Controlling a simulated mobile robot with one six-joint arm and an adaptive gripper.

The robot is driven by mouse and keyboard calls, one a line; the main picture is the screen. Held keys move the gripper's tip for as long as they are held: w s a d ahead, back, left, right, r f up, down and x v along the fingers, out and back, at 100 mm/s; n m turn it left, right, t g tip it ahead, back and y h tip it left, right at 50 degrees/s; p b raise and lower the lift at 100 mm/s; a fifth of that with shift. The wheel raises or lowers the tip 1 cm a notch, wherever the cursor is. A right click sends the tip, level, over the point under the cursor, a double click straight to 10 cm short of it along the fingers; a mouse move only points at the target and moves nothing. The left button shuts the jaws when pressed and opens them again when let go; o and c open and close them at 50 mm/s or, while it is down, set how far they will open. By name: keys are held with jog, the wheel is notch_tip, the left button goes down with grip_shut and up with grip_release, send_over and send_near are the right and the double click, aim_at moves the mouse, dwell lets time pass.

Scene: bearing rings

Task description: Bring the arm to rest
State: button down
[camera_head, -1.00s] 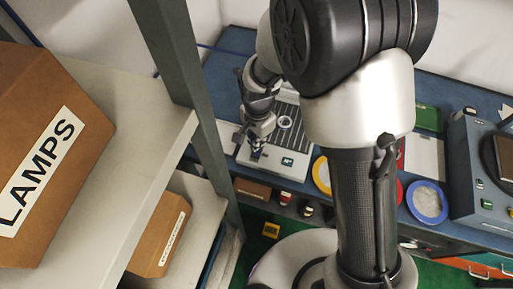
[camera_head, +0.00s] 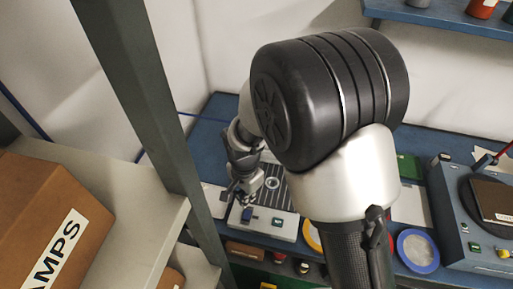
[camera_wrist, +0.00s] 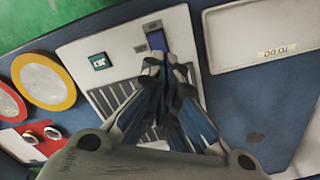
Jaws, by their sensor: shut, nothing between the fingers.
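My gripper (camera_head: 243,200) hangs over the pale slatted unit (camera_head: 283,228) on the blue bench, at the end of my bent arm. In the wrist view my gripper's fingers (camera_wrist: 158,68) are together with nothing between them. Their tips overlap a blue block (camera_wrist: 156,39) on the unit; I cannot tell whether they touch it. My arm hides part of the bench.
A blue-rimmed dish (camera_head: 418,251) and a grey machine (camera_head: 467,225) stand to the right. A shelf post (camera_head: 150,120) and a cardboard box (camera_head: 50,215) are close on the left. Two metal rings (camera_wrist: 52,132) lie on a red surface in the wrist view. A white tray (camera_wrist: 262,38) lies beside the unit.

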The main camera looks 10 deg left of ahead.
jog(key=shift+r, duration=0.1)
jog(key=s+d+r+n+t, duration=0.1)
jog(key=d+r, duration=0.5)
jog(key=r, duration=0.3)
jog(key=s+d+r+n+t, duration=0.1)
jog(key=d+r+n, duration=0.1)
jog(key=d+r, duration=0.5)
jog(key=s+d+r+n+t, duration=0.2)
jog(key=s+d+r+n, duration=0.1)
jog(key=s+d+r, duration=0.6)
jog(key=s+d, duration=0.1)
jog(key=s, duration=0.2)
jog(key=shift+s+d+r+n+t, duration=0.15)
jog(key=shift+s+d+n+t, duration=0.15)
jog(key=shift+s+d+n, duration=0.1)
